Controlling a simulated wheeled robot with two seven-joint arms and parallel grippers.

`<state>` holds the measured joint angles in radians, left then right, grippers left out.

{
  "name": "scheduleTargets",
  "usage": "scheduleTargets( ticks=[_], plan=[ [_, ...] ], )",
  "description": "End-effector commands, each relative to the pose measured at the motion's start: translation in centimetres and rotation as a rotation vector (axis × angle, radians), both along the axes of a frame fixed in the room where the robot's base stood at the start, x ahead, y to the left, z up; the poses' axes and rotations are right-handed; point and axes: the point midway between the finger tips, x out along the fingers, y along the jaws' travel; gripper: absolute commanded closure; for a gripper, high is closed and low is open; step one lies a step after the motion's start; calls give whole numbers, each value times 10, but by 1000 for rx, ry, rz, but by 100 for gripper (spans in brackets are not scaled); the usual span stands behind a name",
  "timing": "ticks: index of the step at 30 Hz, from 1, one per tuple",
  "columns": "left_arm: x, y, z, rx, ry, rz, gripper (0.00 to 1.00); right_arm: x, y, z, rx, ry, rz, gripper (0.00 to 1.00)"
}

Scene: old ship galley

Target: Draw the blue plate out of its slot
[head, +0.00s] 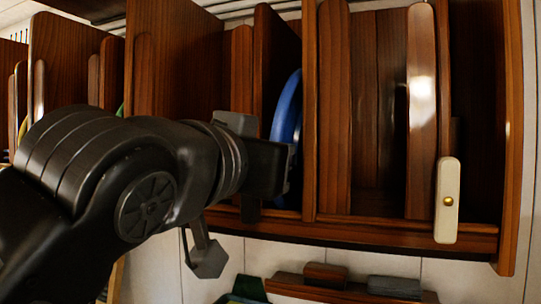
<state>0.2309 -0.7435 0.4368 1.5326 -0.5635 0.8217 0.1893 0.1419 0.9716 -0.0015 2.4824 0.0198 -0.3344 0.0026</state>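The blue plate (287,108) stands on edge in a slot of the wooden rack, left of the middle divider. Only its curved upper rim shows clearly; my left gripper and the wood hide the rest. My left gripper (286,168) comes in from the left and is at the front of that slot, over the lower part of the plate. Its fingers are hard to make out, so I cannot tell whether they touch or hold the plate. My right gripper is not in view.
The wooden rack (400,232) has tall dividers and a front rail. A cream latch with a brass pin (447,201) is at its right. A green rim (120,110) shows in a left slot. Below, a ledge (330,290) carries a brown block (325,275) and a grey block (395,286).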

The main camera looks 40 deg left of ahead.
Motion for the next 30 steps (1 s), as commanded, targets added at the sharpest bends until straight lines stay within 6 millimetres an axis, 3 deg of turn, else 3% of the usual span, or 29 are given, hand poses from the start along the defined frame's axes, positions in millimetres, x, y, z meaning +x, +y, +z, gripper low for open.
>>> scheduleTargets(
  ticks=[6, 17, 21, 30],
  plan=[
    [0, 0, -1, -1, 3, 0, 65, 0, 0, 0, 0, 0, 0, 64],
    [1, 2, -3, -3, 9, 3, 67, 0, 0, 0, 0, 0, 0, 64],
    [1, 2, -3, -3, 8, 3, 57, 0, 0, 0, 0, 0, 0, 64],
    [1, 3, -2, -2, 7, 5, 57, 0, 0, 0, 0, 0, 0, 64]
  ],
)
